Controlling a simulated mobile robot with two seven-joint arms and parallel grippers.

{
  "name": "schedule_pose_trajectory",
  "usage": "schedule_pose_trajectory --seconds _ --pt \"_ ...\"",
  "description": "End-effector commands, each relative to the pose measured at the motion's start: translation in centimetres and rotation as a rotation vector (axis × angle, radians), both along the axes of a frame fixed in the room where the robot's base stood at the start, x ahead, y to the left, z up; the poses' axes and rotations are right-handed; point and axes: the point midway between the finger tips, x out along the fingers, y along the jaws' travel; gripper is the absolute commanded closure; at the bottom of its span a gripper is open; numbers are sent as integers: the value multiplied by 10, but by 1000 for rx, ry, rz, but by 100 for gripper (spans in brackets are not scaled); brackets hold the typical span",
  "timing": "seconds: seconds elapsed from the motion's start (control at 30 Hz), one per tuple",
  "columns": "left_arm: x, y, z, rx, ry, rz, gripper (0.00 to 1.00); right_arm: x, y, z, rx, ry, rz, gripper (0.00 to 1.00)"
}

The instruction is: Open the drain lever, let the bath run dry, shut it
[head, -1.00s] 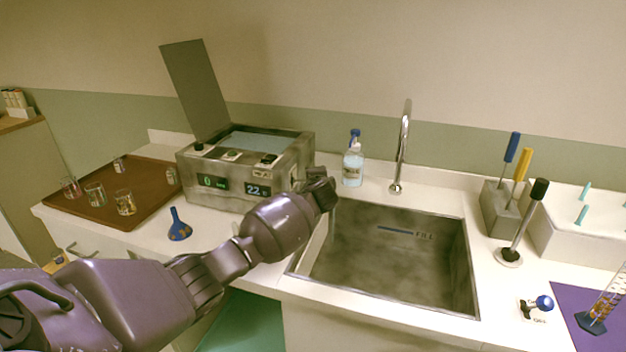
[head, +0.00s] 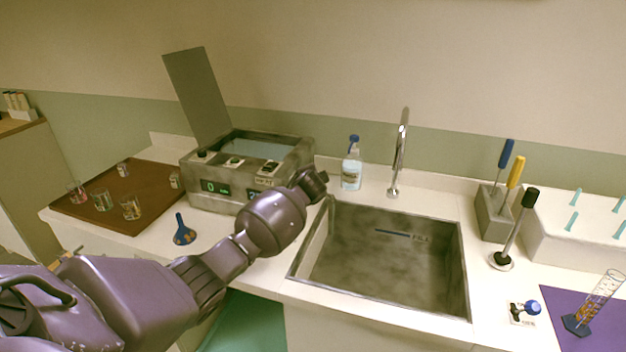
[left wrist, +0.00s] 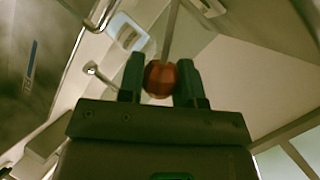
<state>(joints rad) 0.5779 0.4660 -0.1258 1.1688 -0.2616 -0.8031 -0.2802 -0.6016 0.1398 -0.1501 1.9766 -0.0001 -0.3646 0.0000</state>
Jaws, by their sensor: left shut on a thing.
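The bath (head: 228,190) is a grey box with its lid (head: 197,92) raised and pale blue water (head: 258,149) visible inside. Its front has a green display reading 0; a second display is partly covered by my arm. My left gripper (head: 318,183) is at the bath's right side, beside the sink's left rim. In the left wrist view, the gripper (left wrist: 160,80) is shut on a red-orange knob (left wrist: 159,79) with a thin grey stem (left wrist: 170,35), seemingly the drain lever. In the head view the gripper hides the lever. My right gripper is in neither view.
The sink (head: 385,262) with a tall tap (head: 400,150) lies right of the bath. A spray bottle (head: 351,170) stands behind the sink. A tool block (head: 492,215) stands right.

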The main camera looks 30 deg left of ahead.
Motion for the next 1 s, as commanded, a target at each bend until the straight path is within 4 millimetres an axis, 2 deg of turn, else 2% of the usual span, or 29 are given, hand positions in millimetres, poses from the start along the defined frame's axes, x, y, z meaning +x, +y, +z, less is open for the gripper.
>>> schedule_pose_trajectory --seconds 0.13,0.17,0.3,0.67,1.0 --pt "0 0 -1 -4 -1 1 100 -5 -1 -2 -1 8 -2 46" --pt "0 0 0 -4 -1 1 63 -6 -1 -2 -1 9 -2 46" --pt "0 0 0 -3 -1 1 42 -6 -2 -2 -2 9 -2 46" --pt "-2 -1 1 -1 0 0 42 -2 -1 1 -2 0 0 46" --pt "-28 -15 15 0 -2 -1 42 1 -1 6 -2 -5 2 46"
